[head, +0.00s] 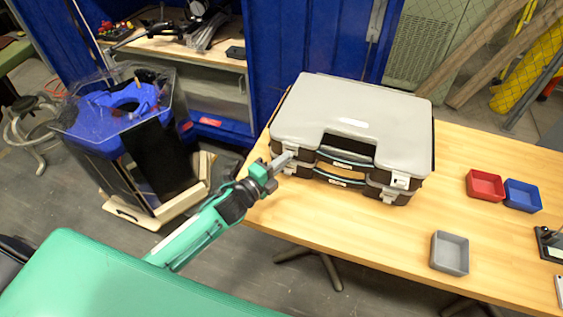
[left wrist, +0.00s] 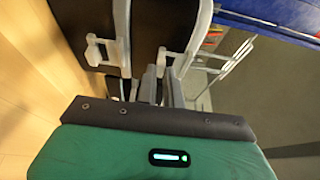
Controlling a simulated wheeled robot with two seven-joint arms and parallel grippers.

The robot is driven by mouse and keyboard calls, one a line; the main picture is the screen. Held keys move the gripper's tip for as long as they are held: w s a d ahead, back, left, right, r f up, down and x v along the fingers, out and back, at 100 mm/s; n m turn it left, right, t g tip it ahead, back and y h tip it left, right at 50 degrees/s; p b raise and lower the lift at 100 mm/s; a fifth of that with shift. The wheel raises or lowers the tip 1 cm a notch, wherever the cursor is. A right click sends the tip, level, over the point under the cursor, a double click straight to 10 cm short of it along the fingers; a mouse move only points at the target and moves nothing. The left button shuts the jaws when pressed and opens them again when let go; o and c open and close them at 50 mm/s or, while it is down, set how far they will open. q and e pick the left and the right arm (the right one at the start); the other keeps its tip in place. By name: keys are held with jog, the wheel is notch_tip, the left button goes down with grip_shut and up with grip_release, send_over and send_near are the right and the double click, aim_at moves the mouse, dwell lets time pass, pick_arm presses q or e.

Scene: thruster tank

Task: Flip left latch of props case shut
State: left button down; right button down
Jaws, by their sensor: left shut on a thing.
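The props case (head: 350,112) lies on the wooden table, with a light grey lid and dark sides. Its lid is down, and its front with the handles faces me. The left latch (left wrist: 165,58) is a pale tab at the case's front left corner. My left gripper (head: 281,161) reaches this corner from the left. In the left wrist view its two grey fingers (left wrist: 161,80) are close together at the latch, shut on it and partly hiding it. The right latch (head: 400,181) is at the front right corner. My right gripper is not in view.
A red bin (head: 485,185), a blue bin (head: 522,196) and a grey bin (head: 450,253) stand on the table (head: 330,235) to the right. The table in front of the case is clear.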

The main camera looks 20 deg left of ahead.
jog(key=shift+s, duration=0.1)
pick_arm(q)
jog(key=c, duration=1.5)
grip_release()
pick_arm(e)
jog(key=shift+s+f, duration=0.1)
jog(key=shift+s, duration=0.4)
pick_arm(q)
jog(key=shift+s, duration=0.1)
